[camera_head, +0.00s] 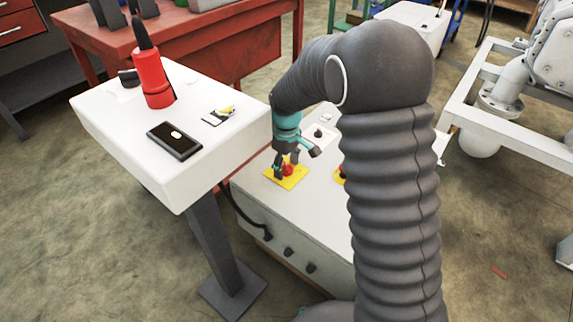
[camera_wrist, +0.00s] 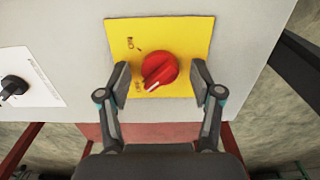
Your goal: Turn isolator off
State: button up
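The isolator is a red rotary knob (camera_wrist: 160,69) on a yellow plate (camera_wrist: 184,33), set on a light grey cabinet (camera_wrist: 70,22). A pale pointer line on the knob points down and left in the wrist view, toward small lettering on the plate. In the head view the knob (camera_head: 288,170) and plate (camera_head: 285,181) sit on the cabinet's top, below my gripper (camera_head: 289,168). In the wrist view my gripper (camera_wrist: 161,84) is open. Its fingers stand on either side of the knob, with a gap visible to the right one; whether the left one touches is unclear.
A black switch (camera_wrist: 14,86) on a white plate is left of the isolator in the wrist view. A second red knob (camera_head: 341,174) is partly hidden behind my arm. A white stand (camera_head: 130,135) bearing a red-and-black device (camera_head: 152,77) stands left of the cabinet.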

aim_at(286, 165)
jog(key=shift+r, duration=0.1)
notch_tip(286, 165, up, 12)
dwell(0.5)
dwell(0.5)
jog(key=s+d+r+m+t, duration=0.2)
jog(key=s+d+r+m, duration=0.2)
jog(key=s+d, duration=0.4)
jog(key=s+d+r+m+t, duration=0.3)
jog(key=s+d+m, duration=0.3)
jog(key=s, duration=1.4)
jog(key=shift+d+r+m+t, duration=0.3)
jog(key=shift+d+r, duration=0.25)
jog(key=shift+d, duration=0.7)
